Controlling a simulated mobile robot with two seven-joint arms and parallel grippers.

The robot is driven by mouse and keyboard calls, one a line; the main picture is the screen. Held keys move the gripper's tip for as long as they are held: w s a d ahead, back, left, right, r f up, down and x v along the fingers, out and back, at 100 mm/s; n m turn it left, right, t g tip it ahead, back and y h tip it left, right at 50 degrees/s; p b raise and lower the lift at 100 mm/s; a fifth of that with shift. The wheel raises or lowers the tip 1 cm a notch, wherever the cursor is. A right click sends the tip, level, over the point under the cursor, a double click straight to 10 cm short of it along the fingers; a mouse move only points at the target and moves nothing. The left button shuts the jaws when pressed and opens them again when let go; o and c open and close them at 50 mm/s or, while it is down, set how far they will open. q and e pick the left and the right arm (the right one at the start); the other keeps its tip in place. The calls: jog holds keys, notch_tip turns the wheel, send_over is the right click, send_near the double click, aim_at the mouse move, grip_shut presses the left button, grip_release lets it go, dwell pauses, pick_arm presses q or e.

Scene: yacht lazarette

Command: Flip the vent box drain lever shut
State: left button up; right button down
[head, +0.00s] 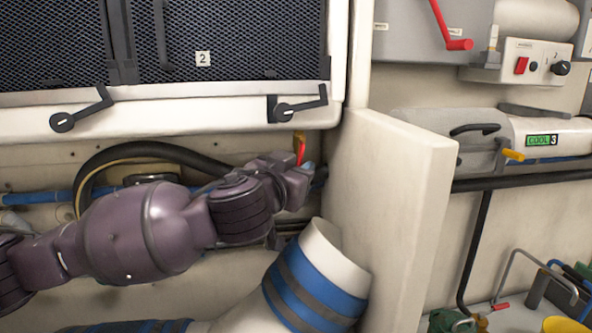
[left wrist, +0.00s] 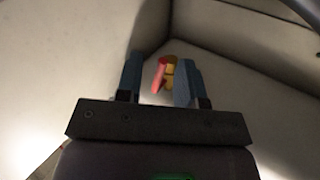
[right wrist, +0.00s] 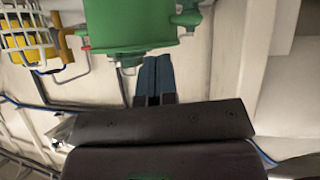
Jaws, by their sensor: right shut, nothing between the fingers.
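A small red lever (head: 300,148) with some yellow on it shows just above my left gripper (head: 306,172), under the box with the mesh front (head: 220,45). In the left wrist view the red lever (left wrist: 161,75) and a yellow part (left wrist: 170,72) appear between the two blue fingers of my left gripper (left wrist: 160,82). The fingers stand apart, with a gap on the lever's left; whether the right finger touches is unclear. The lever's base is mostly hidden by my gripper in the head view. My right gripper (right wrist: 154,78) is shut and empty, seen only in the right wrist view.
Two black latches (head: 300,105) hang along the box's lower edge. A cream partition (head: 385,210) stands right of my left gripper. A blue-banded white duct (head: 310,275) lies below it, and a black hose (head: 150,150) runs behind. A green housing (right wrist: 130,25) is close to my right fingers.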

pick_arm(q)
jog(key=shift+w, duration=0.15)
grip_shut()
pick_arm(e)
jog(key=shift+s+d, duration=0.15)
